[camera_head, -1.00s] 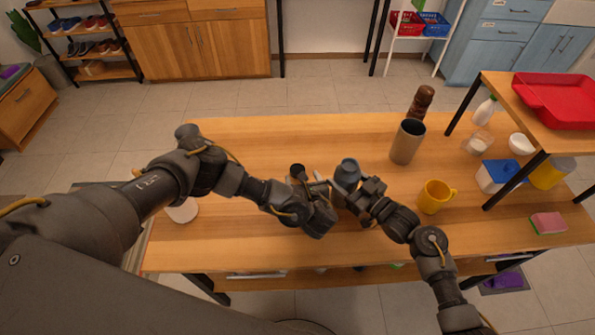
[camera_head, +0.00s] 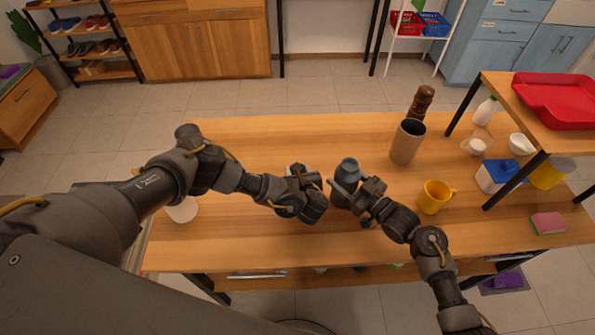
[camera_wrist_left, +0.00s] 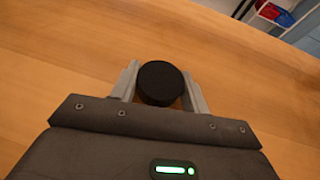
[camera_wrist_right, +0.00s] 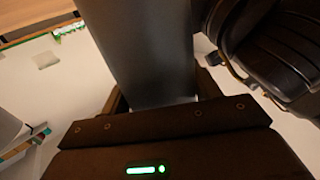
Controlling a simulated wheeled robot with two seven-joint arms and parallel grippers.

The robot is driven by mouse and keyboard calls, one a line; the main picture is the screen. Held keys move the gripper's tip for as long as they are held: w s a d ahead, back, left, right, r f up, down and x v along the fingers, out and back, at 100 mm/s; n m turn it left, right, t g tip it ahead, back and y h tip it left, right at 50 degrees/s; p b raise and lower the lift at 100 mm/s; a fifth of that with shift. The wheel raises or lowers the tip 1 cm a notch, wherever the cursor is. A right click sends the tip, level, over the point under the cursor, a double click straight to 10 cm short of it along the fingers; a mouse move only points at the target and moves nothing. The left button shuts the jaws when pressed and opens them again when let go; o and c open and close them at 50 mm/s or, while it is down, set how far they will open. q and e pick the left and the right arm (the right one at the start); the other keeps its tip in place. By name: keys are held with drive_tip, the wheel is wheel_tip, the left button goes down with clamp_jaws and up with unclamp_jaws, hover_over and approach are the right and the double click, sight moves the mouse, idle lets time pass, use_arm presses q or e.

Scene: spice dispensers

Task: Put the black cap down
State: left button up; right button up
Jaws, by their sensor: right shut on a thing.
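The black cap (camera_wrist_left: 160,83) is a round disc between the two grey fingertips of my left gripper (camera_wrist_left: 161,87) in the left wrist view. I cannot tell whether the fingers press on it or whether it rests on the table. In the head view my left gripper (camera_head: 303,175) is low over the middle of the wooden table and hides the cap. My right gripper (camera_head: 343,190) is shut on a blue-grey dispenser (camera_head: 348,169), just right of the left gripper. The dispenser's grey body (camera_wrist_right: 150,50) fills the middle of the right wrist view.
A hollow tan-and-grey cylinder (camera_head: 407,143), a brown mill (camera_head: 421,102) and a yellow mug (camera_head: 435,196) stand to the right. A shelf with a red tray (camera_head: 558,99) overhangs the right end. The wooden table (camera_head: 270,130) is clear behind and left of my grippers.

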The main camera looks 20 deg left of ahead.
use_arm(q)
drive_tip(key=c, duration=0.3)
drive_tip(key=shift+r, duration=0.1)
wheel_tip(320, 180, up, 10)
drive_tip(key=shift+f, duration=0.1)
drive_tip(key=shift+d, duration=0.1)
idle(0.4)
drive_tip(key=shift+w+d+r, duration=0.15)
drive_tip(key=shift+w+r, duration=0.05)
drive_tip(key=shift+r, duration=0.05)
wheel_tip(320, 180, up, 2)
drive_tip(key=w+d+m+h, duration=0.1)
drive_tip(key=w+d, duration=0.1)
drive_tip(key=d, duration=0.1)
drive_tip(key=shift+n+y, duration=0.5)
drive_tip(key=s+a+f, duration=0.2)
drive_tip(key=a, duration=0.1)
drive_tip(key=shift+s+a+f, duration=0.2)
drive_tip(key=shift+a+f, duration=0.05)
drive_tip(key=shift+a, duration=0.05)
